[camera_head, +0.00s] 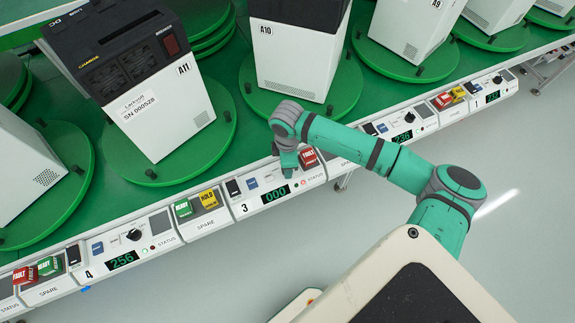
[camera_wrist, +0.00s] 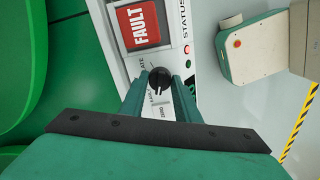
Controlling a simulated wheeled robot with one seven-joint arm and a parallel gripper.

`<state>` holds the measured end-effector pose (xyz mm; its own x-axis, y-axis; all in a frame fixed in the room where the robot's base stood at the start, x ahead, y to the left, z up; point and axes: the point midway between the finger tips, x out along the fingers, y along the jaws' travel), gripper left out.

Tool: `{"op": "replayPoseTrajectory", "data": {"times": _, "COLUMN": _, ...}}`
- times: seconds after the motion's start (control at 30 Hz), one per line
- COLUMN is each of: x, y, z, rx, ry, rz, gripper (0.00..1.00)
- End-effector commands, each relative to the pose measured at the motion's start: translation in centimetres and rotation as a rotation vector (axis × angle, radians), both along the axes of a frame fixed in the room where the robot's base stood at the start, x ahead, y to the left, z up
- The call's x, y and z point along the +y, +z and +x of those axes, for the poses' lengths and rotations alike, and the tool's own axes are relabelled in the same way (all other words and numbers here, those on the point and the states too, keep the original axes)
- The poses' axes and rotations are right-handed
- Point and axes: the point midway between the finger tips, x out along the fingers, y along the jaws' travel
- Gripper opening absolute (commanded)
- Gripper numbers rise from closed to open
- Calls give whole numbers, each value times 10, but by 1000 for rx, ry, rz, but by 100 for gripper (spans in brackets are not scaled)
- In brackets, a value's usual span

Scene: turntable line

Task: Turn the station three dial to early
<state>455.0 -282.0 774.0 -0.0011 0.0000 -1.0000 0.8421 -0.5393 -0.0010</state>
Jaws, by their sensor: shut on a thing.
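The station three panel (camera_head: 243,208) is on the front edge of the green line, with its display (camera_head: 275,194) reading 000. My gripper (camera_head: 287,160) is over this panel and hides its dial in the head view. In the wrist view the black round dial (camera_wrist: 160,76) is between the fingertips of my gripper (camera_wrist: 162,82), which is shut on it. The dial's pale pointer mark faces down the picture, near the printing that seems to read EARLY. Parts of the lettering around the dial are hidden by the fingers.
A red FAULT tile (camera_wrist: 138,24) lies just beyond the dial, close to the fingertips. Green READY (camera_head: 183,209) and yellow HOLD (camera_head: 209,199) tiles are in the spare tray to the left. White machine A11 (camera_head: 165,125) stands behind on a green turntable.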

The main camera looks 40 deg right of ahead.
Motion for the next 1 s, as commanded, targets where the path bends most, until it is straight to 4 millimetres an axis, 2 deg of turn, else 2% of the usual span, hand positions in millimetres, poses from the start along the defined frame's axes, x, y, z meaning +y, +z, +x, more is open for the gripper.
{"op": "replayPoseTrajectory", "data": {"times": 0.07, "x": 1, "y": 2, "z": 3, "rx": -9, "ry": 2, "rz": 1, "gripper": 7}}
{"op": "replayPoseTrajectory", "data": {"times": 0.1, "x": 1, "y": 2, "z": 3, "rx": -8, "ry": 2, "rz": 2, "gripper": 36}}
{"op": "replayPoseTrajectory", "data": {"times": 0.4, "x": 1, "y": 1, "z": 2, "rx": -4, "ry": 1, "rz": 1, "gripper": 37}}
{"op": "replayPoseTrajectory", "data": {"times": 0.53, "x": 3, "y": 8, "z": 3, "rx": -4, "ry": 7, "rz": 0, "gripper": 37}}
{"op": "replayPoseTrajectory", "data": {"times": 0.67, "x": 3, "y": 27, "z": 3, "rx": -4, "ry": 6, "rz": 0, "gripper": 37}}
{"op": "replayPoseTrajectory", "data": {"times": 1.0, "x": -2, "y": 88, "z": 1, "rx": -6, "ry": -4, "rz": 0, "gripper": 37}}
